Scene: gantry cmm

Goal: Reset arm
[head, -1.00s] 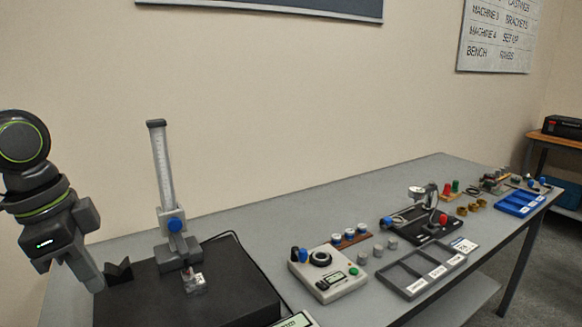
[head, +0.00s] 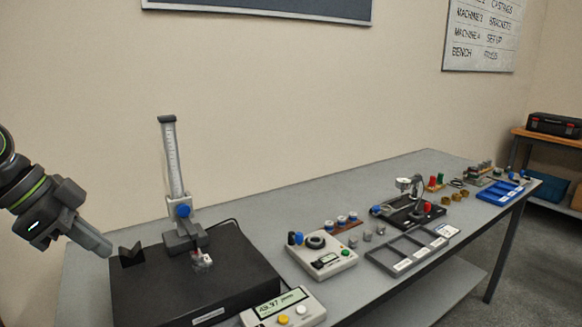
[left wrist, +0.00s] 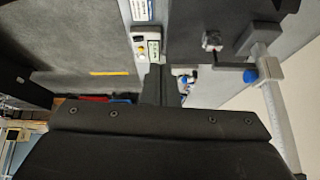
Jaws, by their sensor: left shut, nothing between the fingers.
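My left gripper (head: 98,246) comes in from the left in the head view. Its fingers are shut and empty, held at the left of the black block (head: 215,285) and beside a small black V-shaped piece (head: 131,254). In the left wrist view the shut fingers (left wrist: 154,84) show as a dark bar in the middle. A height gauge (head: 176,180) with a blue knob stands on the black block; it also shows at the right of the left wrist view (left wrist: 272,100). My right gripper is not in view.
A readout box (head: 284,306) stands at the block's front right. A control box (head: 323,256), a grey divided tray (head: 385,262), a black fixture (head: 410,214) and a blue tray (head: 497,195) line the grey table (head: 260,211) to the right. A wall rises behind.

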